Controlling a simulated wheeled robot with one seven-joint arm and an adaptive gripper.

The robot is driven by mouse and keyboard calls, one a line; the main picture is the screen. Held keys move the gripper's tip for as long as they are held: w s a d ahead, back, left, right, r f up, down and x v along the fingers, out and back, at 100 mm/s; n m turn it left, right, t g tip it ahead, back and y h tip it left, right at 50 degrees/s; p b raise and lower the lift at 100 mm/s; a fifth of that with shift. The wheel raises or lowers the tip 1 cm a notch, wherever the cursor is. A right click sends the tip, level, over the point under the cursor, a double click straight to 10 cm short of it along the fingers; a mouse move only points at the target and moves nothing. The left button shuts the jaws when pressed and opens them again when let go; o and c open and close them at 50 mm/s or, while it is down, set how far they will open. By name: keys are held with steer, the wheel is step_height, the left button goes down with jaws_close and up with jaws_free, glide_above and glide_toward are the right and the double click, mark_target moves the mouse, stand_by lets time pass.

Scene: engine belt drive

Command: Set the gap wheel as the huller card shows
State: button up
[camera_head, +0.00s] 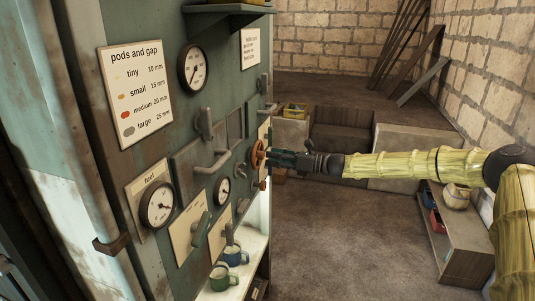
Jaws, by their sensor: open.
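The card (135,93) headed "pods and gap" is at the upper left of the green machine panel. It reads tiny 10 mm, small 15 mm, medium 20 mm and large 25 mm, each with a coloured pod drawing. An orange-red handwheel (257,154) stands out from the panel's right part, seen nearly edge-on. My gripper (271,158) reaches in from the right, open, with its fingers at the wheel's right side. I cannot tell whether they touch the rim. Any scale for the wheel is too small or hidden to read.
Dials, levers and a bar handle (212,160) cover the panel left of the wheel. A fuel gauge (157,205) is at lower left. Open floor (345,240) lies to the right.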

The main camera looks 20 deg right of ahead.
mark_target(257, 155)
steer(key=shift+p+x, duration=0.4)
steer(key=shift+x, duration=1.05)
steer(key=c, duration=1)
